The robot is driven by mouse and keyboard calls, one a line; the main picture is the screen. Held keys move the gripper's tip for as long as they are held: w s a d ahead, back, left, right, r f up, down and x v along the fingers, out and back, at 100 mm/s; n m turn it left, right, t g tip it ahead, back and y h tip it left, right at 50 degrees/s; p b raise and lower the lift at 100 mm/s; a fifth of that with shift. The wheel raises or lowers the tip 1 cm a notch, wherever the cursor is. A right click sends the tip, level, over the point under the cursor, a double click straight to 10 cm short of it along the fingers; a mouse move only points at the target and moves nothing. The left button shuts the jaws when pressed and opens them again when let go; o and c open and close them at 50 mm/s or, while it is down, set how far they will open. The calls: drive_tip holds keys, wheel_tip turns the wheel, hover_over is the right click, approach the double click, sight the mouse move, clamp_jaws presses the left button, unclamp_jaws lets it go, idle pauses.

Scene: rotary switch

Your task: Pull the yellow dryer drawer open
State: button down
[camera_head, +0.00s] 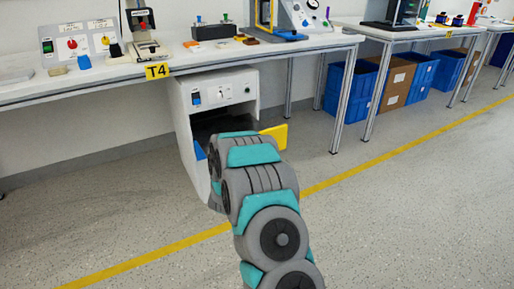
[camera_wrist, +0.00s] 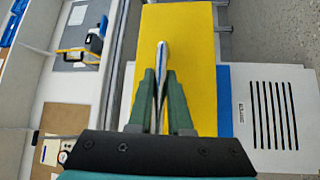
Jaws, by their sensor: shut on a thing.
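The dryer is a white cabinet (camera_head: 240,88) under the T4 table, with small controls on its upper front. A dark opening shows below the controls. The yellow drawer front (camera_head: 275,136) shows right of my arm, apart from the dark opening; most of it is hidden behind my arm. In the wrist view the yellow drawer front (camera_wrist: 190,45) fills the middle. A thin pale handle (camera_wrist: 162,54) stands out from it. My gripper (camera_wrist: 160,78) is shut on this handle, with a green finger on each side. In the head view my arm hides the fingers.
The table (camera_head: 95,86) with switch boxes and devices stands above the dryer. A table leg (camera_head: 344,100) and blue crates (camera_head: 345,92) are to the right. A white vented panel (camera_wrist: 272,105) lies beside the drawer front. Open floor with a yellow line (camera_head: 330,182) extends right.

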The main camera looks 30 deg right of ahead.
drive_tip(key=c, duration=0.8)
unclamp_jaws()
drive_tip(key=shift+c, duration=0.2)
drive_tip(key=v, duration=0.7)
drive_tip(key=shift+s+a, duration=0.25)
drive_tip(key=shift+s, duration=0.05)
drive_tip(key=shift+f, duration=0.15)
